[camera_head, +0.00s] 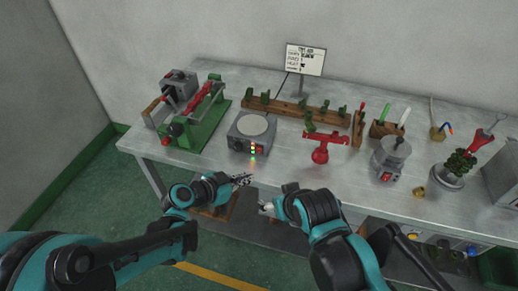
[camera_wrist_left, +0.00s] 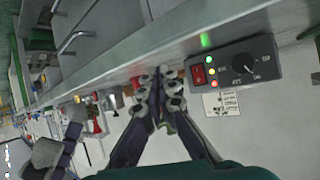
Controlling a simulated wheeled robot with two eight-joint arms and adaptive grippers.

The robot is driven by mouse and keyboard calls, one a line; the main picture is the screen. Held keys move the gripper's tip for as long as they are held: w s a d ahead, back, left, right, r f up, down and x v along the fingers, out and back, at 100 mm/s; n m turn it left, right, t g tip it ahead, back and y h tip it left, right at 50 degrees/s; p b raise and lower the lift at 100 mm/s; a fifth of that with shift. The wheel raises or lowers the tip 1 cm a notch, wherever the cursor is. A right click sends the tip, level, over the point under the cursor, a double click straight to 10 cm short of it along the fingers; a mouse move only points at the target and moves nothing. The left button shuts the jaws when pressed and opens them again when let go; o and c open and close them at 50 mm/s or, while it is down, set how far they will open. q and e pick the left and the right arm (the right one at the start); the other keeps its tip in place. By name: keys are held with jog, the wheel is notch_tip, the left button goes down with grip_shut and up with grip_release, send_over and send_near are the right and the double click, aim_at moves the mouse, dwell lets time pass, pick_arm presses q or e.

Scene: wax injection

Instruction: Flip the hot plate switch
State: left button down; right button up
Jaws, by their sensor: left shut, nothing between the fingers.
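The hot plate (camera_head: 240,132) is a grey box with a round pale top, near the front edge of the bench, left of centre. Its front panel carries a red rocker switch (camera_wrist_left: 198,75), a column of green, yellow and red lights, and a black knob (camera_wrist_left: 241,67). The switch's exact position is hard to tell. My left gripper (camera_head: 243,180) is shut and empty, just in front of the bench edge below the hot plate. In the left wrist view its fingertips (camera_wrist_left: 158,88) are left of the switch, apparently apart from it. My right gripper (camera_head: 266,208) is close by; its fingers are too small to judge.
A green clamp machine (camera_head: 203,120) stands left of the hot plate. A red stand (camera_head: 322,145), a wooden rack (camera_head: 290,108) and a grey pot (camera_head: 391,158) are to the right. A sign (camera_head: 305,60) stands behind. The bench edge lies between my arms and the tools.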

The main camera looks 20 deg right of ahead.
pick_arm(q)
jog(key=shift+w+d+r+p, duration=0.15)
jog(key=shift+w+d, duration=0.6)
jog(key=shift+w, duration=0.4)
jog(key=shift+w+d+r+p, duration=0.1)
jog(key=shift+w+d+r, duration=0.1)
jog(key=shift+w+d, duration=0.75)
jog(key=shift+w+d+r+p, duration=0.15)
jog(key=shift+w+d, duration=0.4)
jog(key=shift+w, duration=0.75)
jog(key=shift+w+d, duration=0.1)
jog(key=shift+w+d, duration=0.15)
jog(key=shift+w, duration=0.1)
jog(key=shift+w+d+r, duration=0.1)
jog(key=shift+w+d, duration=0.05)
jog(key=shift+w, duration=0.05)
jog(key=shift+s+a, duration=0.4)
jog(key=shift+s, duration=0.2)
jog(key=shift+s+a+f+b, duration=0.1)
jog(key=shift+s+a+b, duration=0.1)
jog(key=shift+s+a, duration=0.4)
jog(key=shift+s+a+f+b, duration=0.15)
jog(key=shift+s+a, duration=0.2)
jog(key=shift+s, duration=0.4)
jog(key=shift+s+a+f+b, duration=0.1)
jog(key=shift+s+a+b, duration=0.1)
jog(key=shift+s+a, duration=0.4)
jog(key=shift+s+d, duration=0.1)
jog(key=shift+d, duration=0.05)
